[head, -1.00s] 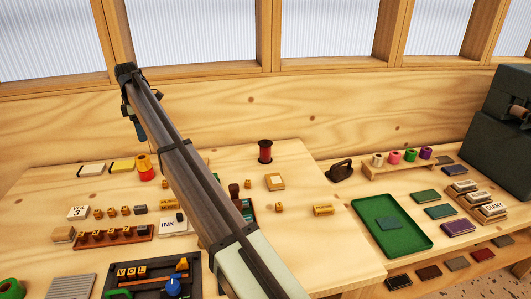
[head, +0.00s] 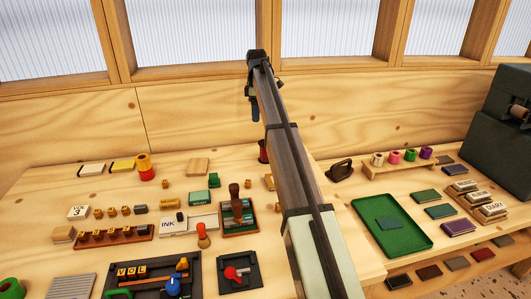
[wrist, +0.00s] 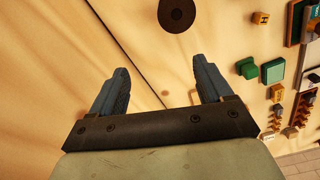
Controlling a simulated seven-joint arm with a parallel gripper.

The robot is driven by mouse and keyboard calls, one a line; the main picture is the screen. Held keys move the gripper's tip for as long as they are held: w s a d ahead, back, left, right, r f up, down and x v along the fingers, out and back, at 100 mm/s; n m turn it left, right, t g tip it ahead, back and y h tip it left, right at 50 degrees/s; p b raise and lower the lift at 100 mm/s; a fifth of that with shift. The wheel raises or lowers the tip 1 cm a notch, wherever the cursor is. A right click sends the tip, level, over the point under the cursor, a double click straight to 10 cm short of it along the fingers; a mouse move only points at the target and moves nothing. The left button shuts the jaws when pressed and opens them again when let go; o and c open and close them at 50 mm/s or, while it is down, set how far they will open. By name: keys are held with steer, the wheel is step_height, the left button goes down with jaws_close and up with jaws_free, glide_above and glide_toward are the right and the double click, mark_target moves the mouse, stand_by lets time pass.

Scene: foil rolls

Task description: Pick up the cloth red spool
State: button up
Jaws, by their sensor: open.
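The red spool (head: 263,152) stands upright toward the back of the wooden table, mostly hidden behind my arm in the head view. In the wrist view a dark round disc (wrist: 176,13) with a small centre hole, which looks like the spool's top, is at the top edge, cut off by the frame. My gripper (wrist: 161,84) is open, with its two blue-grey fingers apart and nothing between them. The disc lies beyond the fingertips, not between them. In the head view my gripper (head: 254,106) is raised in front of the back wall, above the spool.
A green stamp pad (head: 199,197), a tray with a dark-handled stamp (head: 239,219) and small letter blocks lie left of my arm. A red and yellow spool (head: 145,168) stands at the back left. A green tray (head: 427,245) and a rack of coloured rolls (head: 398,168) are right.

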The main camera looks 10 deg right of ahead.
steer(key=s+f+m, duration=0.1)
steer(key=f+m, duration=0.2)
steer(key=m, duration=0.1)
steer(key=s+d+f+m, duration=0.1)
steer(key=f+m, duration=0.2)
steer(key=m, duration=0.1)
steer(key=s+d+f+m, duration=0.1)
steer(key=f+m, duration=0.2)
steer(key=m, duration=0.1)
steer(key=shift+s, duration=0.15)
steer(key=shift+s+d+f, duration=0.1)
steer(key=shift+s+f, duration=0.1)
steer(key=shift+f, duration=0.6)
steer(key=shift+s+d+f, duration=0.1)
steer(key=shift+s+f, duration=0.05)
steer(key=shift+f, duration=0.6)
steer(key=shift+s+f, duration=0.2)
steer(key=shift+f, duration=0.95)
steer(key=shift+c, duration=0.2)
steer(key=c, duration=0.8)
